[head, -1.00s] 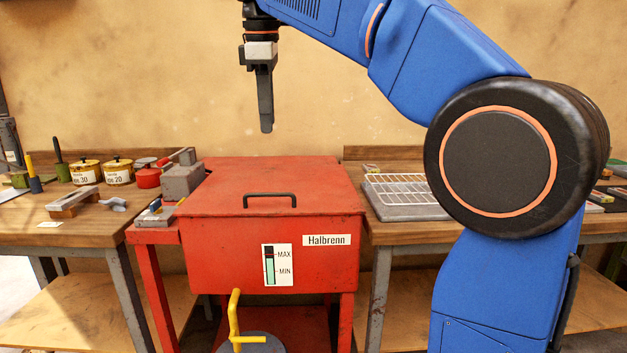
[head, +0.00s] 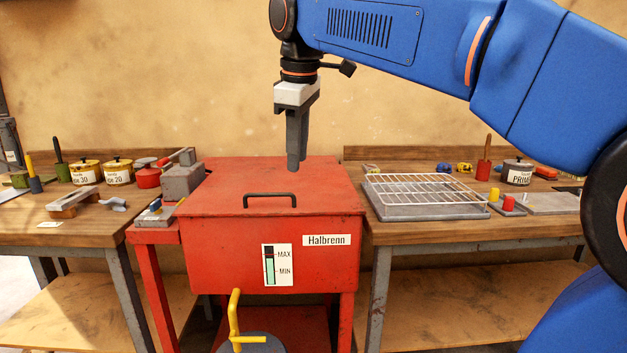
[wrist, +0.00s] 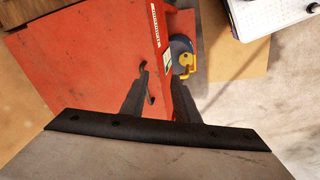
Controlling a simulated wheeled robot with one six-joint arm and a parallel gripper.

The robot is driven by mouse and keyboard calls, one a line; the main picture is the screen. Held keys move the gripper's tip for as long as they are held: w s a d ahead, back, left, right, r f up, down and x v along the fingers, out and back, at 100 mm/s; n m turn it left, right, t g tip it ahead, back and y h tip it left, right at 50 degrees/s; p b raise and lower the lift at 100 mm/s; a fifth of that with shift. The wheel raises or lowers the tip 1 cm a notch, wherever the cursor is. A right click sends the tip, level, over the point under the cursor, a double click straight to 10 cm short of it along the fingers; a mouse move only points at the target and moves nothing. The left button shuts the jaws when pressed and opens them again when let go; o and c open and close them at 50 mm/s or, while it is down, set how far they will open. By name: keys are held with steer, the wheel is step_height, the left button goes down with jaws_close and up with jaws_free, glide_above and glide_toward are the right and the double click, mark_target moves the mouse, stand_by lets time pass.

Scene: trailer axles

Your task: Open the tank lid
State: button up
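The red tank (head: 215,262) stands between two benches, with a "Halbrenn" label and a MAX/MIN level gauge on its front. Its flat red lid (head: 235,177) is shut. A dark bar handle (head: 269,195) sits at the lid's front edge. My gripper (head: 297,168) points down above the lid, behind and slightly right of the handle in the head view. In the wrist view my gripper (wrist: 158,88) has its two dark fingers apart, with the handle (wrist: 151,87) seen between them and farther off. It holds nothing.
A yellow crank handle (head: 235,320) sticks out below the tank's front. A grey block device (head: 182,181) stands close on the lid's left. The right bench holds a wire rack on a tray (head: 410,211) and pots. Above the lid is free room.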

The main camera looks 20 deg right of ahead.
steer(key=s+d+f+m, duration=0.2)
steer(key=s+f, duration=0.1)
steer(key=f, duration=0.2)
steer(key=shift+s, duration=0.4)
steer(key=shift+f, duration=0.1)
steer(key=s+d+f+m+t, duration=0.1)
steer(key=s+d+f+m, duration=0.15)
steer(key=s+f, duration=0.5)
steer(key=s+d+f+m, duration=0.1)
steer(key=s+f+m, duration=0.25)
steer(key=f, duration=0.75)
steer(key=s+d+f+m+t, duration=0.1)
steer(key=s+f+m, duration=0.1)
steer(key=s+f, duration=0.6)
steer(key=w+a+r+n+g, duration=0.1)
steer(key=w+a+r+n, duration=0.35)
steer(key=w+r, duration=0.7)
steer(key=w+a+r+n+g, duration=0.1)
steer(key=w+a+r+n, duration=0.2)
steer(key=w+r+n, duration=0.75)
steer(key=w+a+r+m+g, duration=0.1)
steer(key=w+a+r, duration=0.45)
steer(key=r, duration=1.15)
glide_above(271, 208)
step_height(271, 208, down, 17)
jaws_close()
